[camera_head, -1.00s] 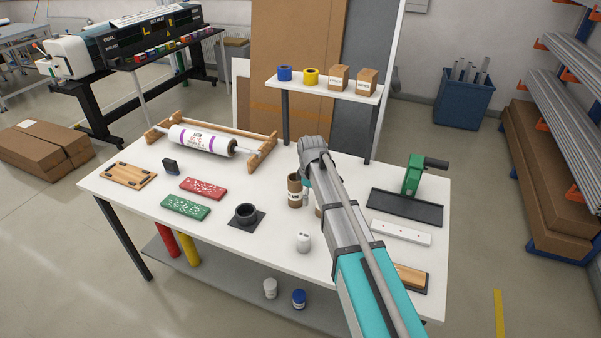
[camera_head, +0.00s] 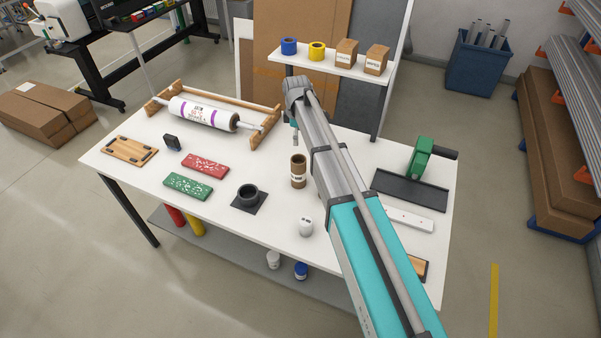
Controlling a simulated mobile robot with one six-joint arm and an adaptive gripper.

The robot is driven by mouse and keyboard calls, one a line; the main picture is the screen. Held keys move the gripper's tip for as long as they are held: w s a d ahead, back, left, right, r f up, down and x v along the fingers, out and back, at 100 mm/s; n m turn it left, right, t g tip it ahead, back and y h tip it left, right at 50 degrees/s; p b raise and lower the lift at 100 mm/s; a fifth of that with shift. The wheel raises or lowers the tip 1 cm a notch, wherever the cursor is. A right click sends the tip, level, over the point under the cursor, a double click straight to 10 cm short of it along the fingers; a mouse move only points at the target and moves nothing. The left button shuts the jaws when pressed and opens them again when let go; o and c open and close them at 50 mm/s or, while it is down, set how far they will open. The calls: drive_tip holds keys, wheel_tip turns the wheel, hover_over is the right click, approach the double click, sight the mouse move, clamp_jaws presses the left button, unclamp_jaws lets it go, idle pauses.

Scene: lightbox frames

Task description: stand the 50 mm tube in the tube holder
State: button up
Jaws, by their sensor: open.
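A brown cardboard tube (camera_head: 298,173) with a white label stands upright on the white table, left of my arm. Its label is too small to read, so I cannot tell whether it is the 50 mm one. The tube holder (camera_head: 248,192), a black ring on a dark square base, stands to the left of the tube and looks empty. My gripper (camera_head: 295,134) is open, beyond and above the tube and apart from it. It is small in view and partly hidden by my wrist. My arm hides part of the table to the right of the tube.
A white cup-like object (camera_head: 306,227) stands in front of the tube. Red (camera_head: 205,163) and green (camera_head: 188,186) plates lie at left. A roll on a wooden stand (camera_head: 205,114) is behind them.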

drive_tip(key=shift+f, duration=0.15)
drive_tip(key=b, duration=0.9)
hover_over(298, 163)
drive_tip(key=s, duration=0.1)
drive_tip(key=f, duration=0.8)
drive_tip(key=shift+s+f, duration=0.2)
drive_tip(key=shift+d+f+b, duration=0.1)
drive_tip(key=shift+f+b, duration=2.3)
drive_tip(key=shift+f, duration=0.2)
drive_tip(key=c, duration=1.1)
drive_tip(key=shift+o, duration=0.2)
drive_tip(key=shift+r, duration=0.15)
